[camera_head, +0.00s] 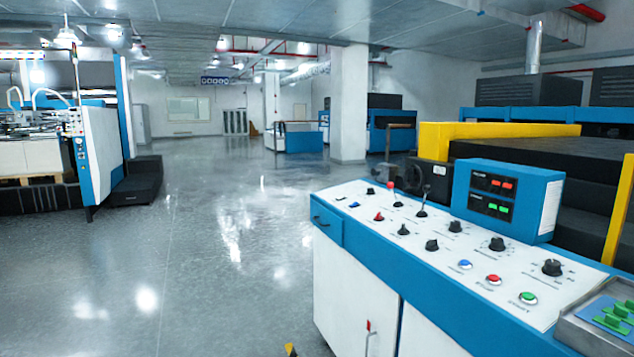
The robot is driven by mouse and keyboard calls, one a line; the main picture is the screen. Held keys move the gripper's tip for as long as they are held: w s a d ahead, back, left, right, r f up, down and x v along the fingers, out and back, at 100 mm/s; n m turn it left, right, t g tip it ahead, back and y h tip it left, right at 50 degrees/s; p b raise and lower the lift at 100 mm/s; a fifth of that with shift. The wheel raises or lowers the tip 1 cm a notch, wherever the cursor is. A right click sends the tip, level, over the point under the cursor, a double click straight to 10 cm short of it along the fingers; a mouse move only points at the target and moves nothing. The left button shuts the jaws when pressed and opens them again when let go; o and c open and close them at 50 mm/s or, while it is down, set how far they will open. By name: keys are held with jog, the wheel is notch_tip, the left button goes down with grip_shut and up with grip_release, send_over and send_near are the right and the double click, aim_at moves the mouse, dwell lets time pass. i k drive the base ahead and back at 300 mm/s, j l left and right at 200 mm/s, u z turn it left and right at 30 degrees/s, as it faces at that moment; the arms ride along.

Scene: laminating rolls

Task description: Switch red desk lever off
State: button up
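The control desk (338,193) is blue and white and stands at the right, with its sloped top facing me. Near its far end, a thin lever with a red tip (391,187) stands upright from the panel. A black-tipped lever (425,190) stands just to its right. A small red knob (379,217) sits in front and to the left of the red-tipped lever. The markings by the lever are too small to read, so I cannot tell its on or off position. My gripper is not in view.
A display box (506,195) stands on the desk's back side. Blue, red and green buttons and black knobs line the panel. A red-topped handle (368,326) is on the cabinet front. Open floor (200,260) lies left; a press (95,150) stands beyond.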

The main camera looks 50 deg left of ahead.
aim_at(390, 185)
jog(key=u, duration=1.15)
jog(key=i+j, duration=0.2)
jog(key=i, duration=0.4)
jog(key=i+j+u, duration=0.1)
jog(key=i+j, duration=0.15)
jog(key=i, duration=0.4)
jog(key=i+j, duration=0.15)
jog(key=i, duration=0.45)
jog(key=i+j+u, duration=0.15)
jog(key=i, duration=0.5)
jog(key=i+l, duration=0.3)
jog(key=l, duration=0.15)
